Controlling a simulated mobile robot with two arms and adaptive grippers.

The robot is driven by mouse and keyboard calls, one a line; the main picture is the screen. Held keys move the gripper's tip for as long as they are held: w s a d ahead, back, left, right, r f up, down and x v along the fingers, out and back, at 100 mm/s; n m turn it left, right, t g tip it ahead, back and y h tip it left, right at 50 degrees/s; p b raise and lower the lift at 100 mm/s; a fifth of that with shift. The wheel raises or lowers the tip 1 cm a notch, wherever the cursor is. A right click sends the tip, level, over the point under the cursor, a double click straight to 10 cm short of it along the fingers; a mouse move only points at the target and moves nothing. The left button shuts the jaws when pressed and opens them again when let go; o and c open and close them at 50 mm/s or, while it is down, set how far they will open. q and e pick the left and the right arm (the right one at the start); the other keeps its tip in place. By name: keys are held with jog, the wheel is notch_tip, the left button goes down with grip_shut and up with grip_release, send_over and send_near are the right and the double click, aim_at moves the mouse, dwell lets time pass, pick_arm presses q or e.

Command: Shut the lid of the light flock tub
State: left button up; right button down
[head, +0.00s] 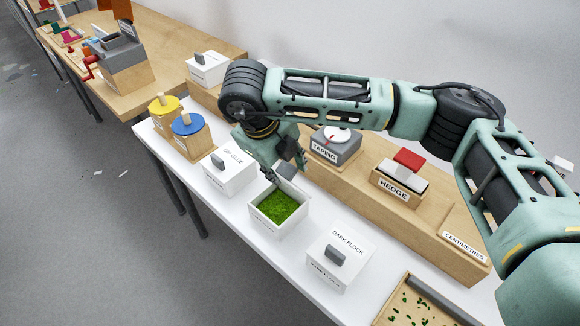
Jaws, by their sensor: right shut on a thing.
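The open white tub (256,217) holds bright green flock (279,207). My right gripper (277,179) is just above the tub's far-left rim, fingers pointing down. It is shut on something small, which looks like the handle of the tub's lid. The lid is mostly hidden behind the gripper and wrist, so its angle is hard to tell. The flock is uncovered. My left gripper is out of view.
Behind are the taping unit (335,146) and the hedge block (398,187) on a wooden shelf. A tray (412,306) with green bits lies front right.

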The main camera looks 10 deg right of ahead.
jog(key=shift+s+a+f+h+b, duration=0.4)
jog(key=shift+s+a+f+b, duration=0.1)
jog(key=shift+s+f+b, duration=0.15)
jog(key=c, duration=1.6)
grip_release()
jog(key=shift+o, duration=1)
jog(key=shift+w+d, duration=0.1)
jog(key=shift+w, duration=0.05)
jog(key=shift+o, duration=0.2)
jog(key=shift+w, duration=0.2)
jog(key=v, duration=1.2)
jog(key=shift+s, duration=0.15)
jog(key=shift+d, duration=0.1)
jog(key=shift+c, duration=0.4)
